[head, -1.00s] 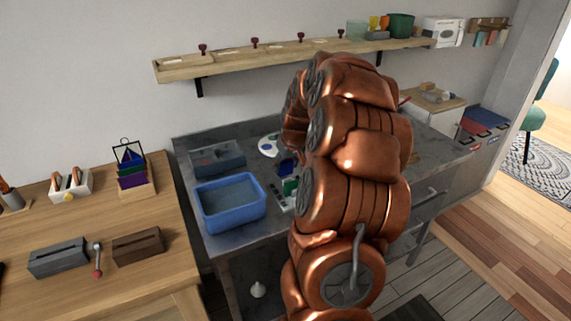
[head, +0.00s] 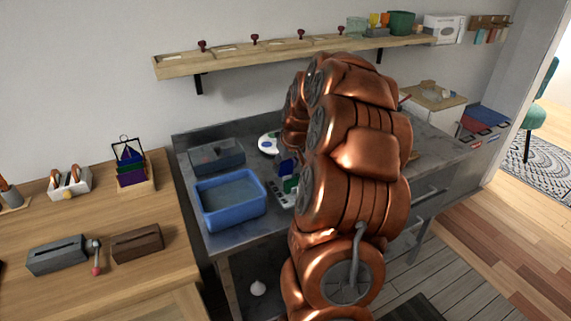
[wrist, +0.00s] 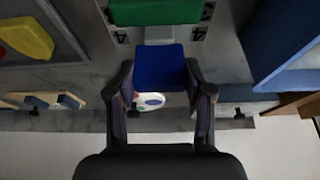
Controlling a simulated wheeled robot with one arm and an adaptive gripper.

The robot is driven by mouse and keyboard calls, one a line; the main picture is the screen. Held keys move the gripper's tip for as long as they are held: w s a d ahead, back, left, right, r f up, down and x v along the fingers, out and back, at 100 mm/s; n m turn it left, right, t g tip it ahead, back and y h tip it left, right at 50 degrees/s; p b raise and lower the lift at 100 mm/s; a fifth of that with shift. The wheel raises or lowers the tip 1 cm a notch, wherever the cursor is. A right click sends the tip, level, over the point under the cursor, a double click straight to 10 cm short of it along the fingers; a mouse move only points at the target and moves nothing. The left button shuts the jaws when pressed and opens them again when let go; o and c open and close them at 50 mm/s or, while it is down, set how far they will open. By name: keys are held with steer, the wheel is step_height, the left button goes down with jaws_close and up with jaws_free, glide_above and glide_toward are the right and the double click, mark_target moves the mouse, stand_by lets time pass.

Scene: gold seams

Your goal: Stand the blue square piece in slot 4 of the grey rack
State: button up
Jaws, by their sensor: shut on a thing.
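The blue square piece (wrist: 160,68) is in my gripper (wrist: 161,92), between its two fingers in the wrist view. In the head view the blue piece (head: 287,166) shows just left of my arm, which hides most of the gripper. The grey rack (head: 281,197) is on the grey bench, partly behind my arm. In the wrist view the rack (wrist: 159,35) shows a 4 mark and a 3 mark. A green piece (wrist: 155,12) stands in it beside these marks. The blue piece appears apart from the green one; whether it touches the rack I cannot tell.
A blue tub (head: 230,202) stands left of the rack, close to it. A grey tray (head: 216,156) and a white palette (head: 268,143) lie behind. In the wrist view a yellow piece (wrist: 27,38) is at the upper left. A wooden shelf (head: 300,52) runs along the wall above.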

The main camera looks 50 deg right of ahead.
steer(key=shift+f+b, duration=0.55)
steer(key=shift+f, duration=0.5)
stand_by(0.6)
steer(key=o, duration=1.3)
steer(key=shift+r, duration=0.2)
steer(key=shift+r+p, duration=0.4)
steer(key=shift+r, duration=3)
